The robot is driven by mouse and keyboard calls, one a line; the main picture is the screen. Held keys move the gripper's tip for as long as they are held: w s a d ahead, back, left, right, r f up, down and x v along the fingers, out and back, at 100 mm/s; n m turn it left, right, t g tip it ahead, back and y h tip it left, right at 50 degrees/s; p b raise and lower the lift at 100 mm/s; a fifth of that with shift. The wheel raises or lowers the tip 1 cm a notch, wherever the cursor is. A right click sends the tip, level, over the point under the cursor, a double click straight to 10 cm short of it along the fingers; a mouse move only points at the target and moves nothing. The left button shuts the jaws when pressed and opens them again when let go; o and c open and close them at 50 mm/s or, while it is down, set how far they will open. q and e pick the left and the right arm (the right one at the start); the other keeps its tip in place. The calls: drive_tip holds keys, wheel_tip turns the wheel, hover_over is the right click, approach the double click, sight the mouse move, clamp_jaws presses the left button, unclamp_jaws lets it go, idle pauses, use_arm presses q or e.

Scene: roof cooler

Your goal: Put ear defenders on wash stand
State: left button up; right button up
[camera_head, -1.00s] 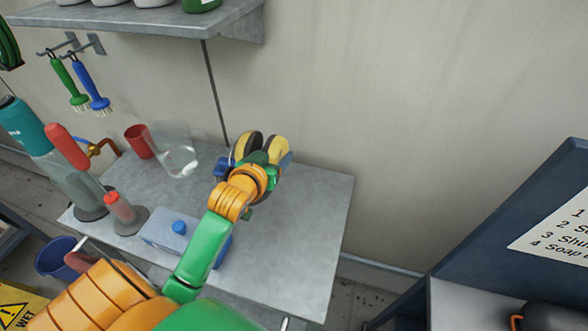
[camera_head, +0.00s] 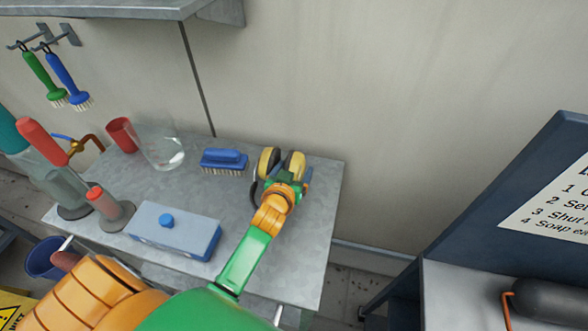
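The yellow-and-black ear defenders (camera_head: 294,163) are at the far right part of the grey metal wash stand (camera_head: 266,262), in the head view. My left gripper (camera_head: 287,177) is at their near side and appears shut on them; its own wrist hides most of the grip. A dark headband curves out on the left. I cannot tell whether the ear defenders touch the stand top or hang just above it. My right gripper is out of view.
A blue scrubbing brush (camera_head: 224,160), clear jug (camera_head: 160,145), red cup (camera_head: 122,135) and grey-blue box (camera_head: 173,230) stand on the left and middle of the top. Red-topped cylinders are farther left.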

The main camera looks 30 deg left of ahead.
use_arm(q)
drive_tip(key=shift+s+r, duration=0.1)
drive_tip(key=shift+r, duration=0.1)
drive_tip(key=v, duration=1.2)
drive_tip(key=shift+f+p, duration=0.1)
drive_tip(key=shift+p, duration=0.25)
